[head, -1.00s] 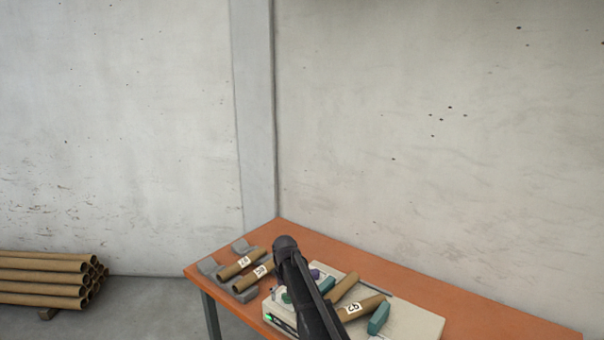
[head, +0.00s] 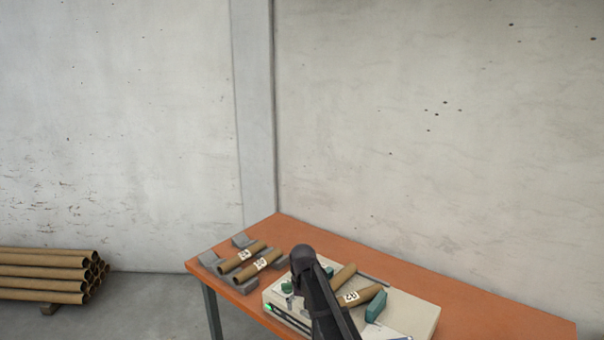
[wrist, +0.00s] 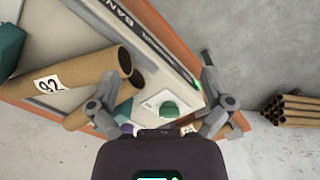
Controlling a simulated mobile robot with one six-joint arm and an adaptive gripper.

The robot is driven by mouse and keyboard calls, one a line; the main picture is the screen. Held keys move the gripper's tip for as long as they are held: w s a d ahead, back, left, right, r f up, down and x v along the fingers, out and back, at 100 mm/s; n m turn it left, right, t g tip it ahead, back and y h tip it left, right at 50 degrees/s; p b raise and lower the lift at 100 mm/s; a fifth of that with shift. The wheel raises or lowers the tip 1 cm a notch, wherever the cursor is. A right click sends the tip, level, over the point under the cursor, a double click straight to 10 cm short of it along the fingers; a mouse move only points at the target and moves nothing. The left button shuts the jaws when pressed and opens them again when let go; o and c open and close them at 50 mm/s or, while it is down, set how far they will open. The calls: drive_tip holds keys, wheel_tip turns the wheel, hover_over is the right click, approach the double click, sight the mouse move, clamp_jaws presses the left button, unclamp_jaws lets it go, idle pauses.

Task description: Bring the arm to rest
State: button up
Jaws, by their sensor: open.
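My arm (head: 318,295) rises from the bottom of the head view, in front of the pale machine on the table. In the head view the arm hides part of the machine, and the fingers cannot be made out. In the wrist view my gripper (wrist: 163,105) is open, its two grey fingers spread wide with nothing held between them. A green knob (wrist: 168,109) on the machine shows beyond the gap. A labelled cardboard tube (wrist: 75,77) lies to the left of the fingers, with a second tube (wrist: 88,114) partly behind it.
The pale machine (head: 412,318) stands on an orange table (head: 480,305) with tubes and a teal block (head: 376,306) on it. Two labelled tubes (head: 243,256) lie on grey cradles (head: 208,257) at the left. Stacked tubes (head: 45,275) lie by the wall. The table's right part is clear.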

drive_tip(key=s+d+f+m+b, duration=0.1)
drive_tip(key=s+d+f+b, duration=0.1)
drive_tip(key=s+d, duration=0.6)
drive_tip(key=s+d+f+m+b, duration=0.1)
drive_tip(key=s+d+f+b, duration=0.2)
drive_tip(key=s+d, duration=0.6)
drive_tip(key=s+f, duration=0.1)
drive_tip(key=s, duration=0.3)
drive_tip(key=shift+s+m+b, duration=0.3)
drive_tip(key=shift+s+b, duration=0.05)
